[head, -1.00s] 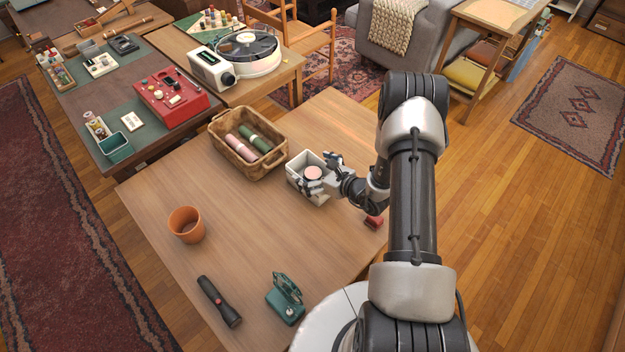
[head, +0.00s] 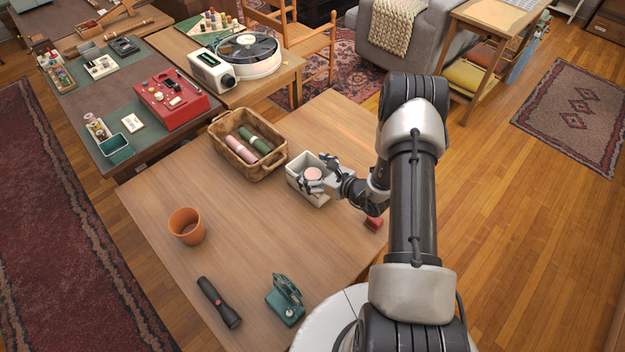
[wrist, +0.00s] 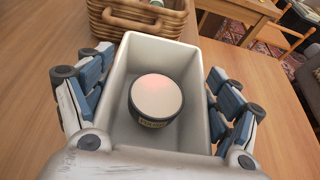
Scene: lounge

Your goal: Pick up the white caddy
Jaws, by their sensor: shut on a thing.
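The white caddy (head: 296,180) is an open rectangular box at the right part of the wooden table, beside the wicker basket. In the wrist view the caddy (wrist: 190,63) fills the middle, upright. A round dark tin with a pale pinkish top (wrist: 157,98) sits inside it; the tin also shows in the head view (head: 313,174). My gripper (wrist: 158,95) has one finger along each outer side wall of the caddy and is shut on it. In the head view my gripper (head: 319,174) is over the caddy. I cannot tell whether the caddy's base touches the table.
The wicker basket (head: 222,146) with pink and green rolls stands close beyond the caddy. A small red object (head: 373,223) lies near the table's right edge. A terracotta pot (head: 186,226), a flashlight (head: 219,302) and a green device (head: 286,299) stand apart, with clear tabletop between.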

